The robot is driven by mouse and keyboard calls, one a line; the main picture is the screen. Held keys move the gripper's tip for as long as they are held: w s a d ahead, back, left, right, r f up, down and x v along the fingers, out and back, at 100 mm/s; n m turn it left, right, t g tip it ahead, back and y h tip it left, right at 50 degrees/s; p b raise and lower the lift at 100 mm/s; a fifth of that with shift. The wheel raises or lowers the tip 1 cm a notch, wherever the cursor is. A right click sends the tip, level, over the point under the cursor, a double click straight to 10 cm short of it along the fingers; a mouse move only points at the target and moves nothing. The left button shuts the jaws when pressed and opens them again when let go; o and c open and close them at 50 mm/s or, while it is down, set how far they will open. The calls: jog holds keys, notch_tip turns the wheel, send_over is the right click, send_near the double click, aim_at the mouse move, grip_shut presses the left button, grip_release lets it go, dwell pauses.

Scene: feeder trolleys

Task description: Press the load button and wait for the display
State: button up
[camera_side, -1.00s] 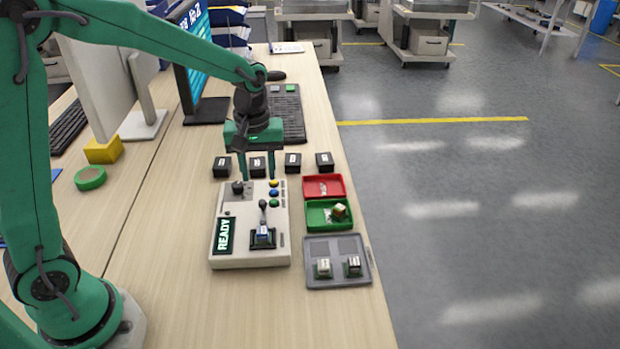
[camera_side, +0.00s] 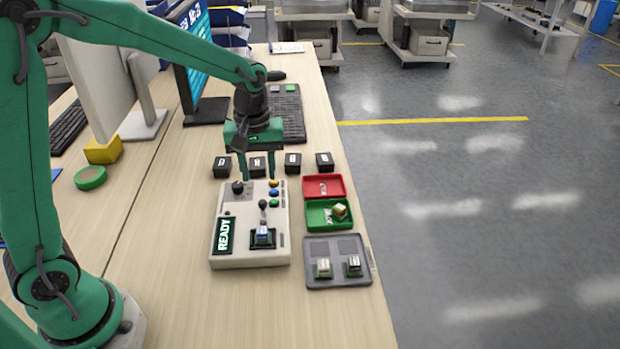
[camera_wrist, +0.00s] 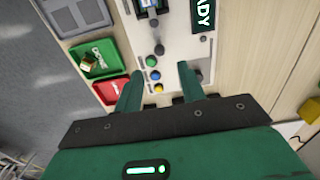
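The light grey tester box (camera_side: 234,251) lies on the bench. Its dark display (camera_side: 223,236) reads READY in white letters. A yellow button (camera_side: 273,183), a blue button (camera_side: 274,192) and a green button (camera_side: 274,202) form a column near its far right corner. I cannot read which is the load button. A small part sits in the dark socket (camera_side: 262,244), below a small lever. My gripper (camera_side: 258,178) is open and empty over the box's far end. In the wrist view, its fingers (camera_wrist: 160,69) stand either side of the button column.
A red tray (camera_side: 339,179), a green tray (camera_side: 312,222) holding a part, and a grey tray (camera_side: 318,281) with two parts stand right of the box. Several black blocks (camera_side: 292,162) line up behind. Clear bench lies in front.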

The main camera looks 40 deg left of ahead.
jog(key=shift+c, duration=0.4)
grip_shut()
dwell(1.3)
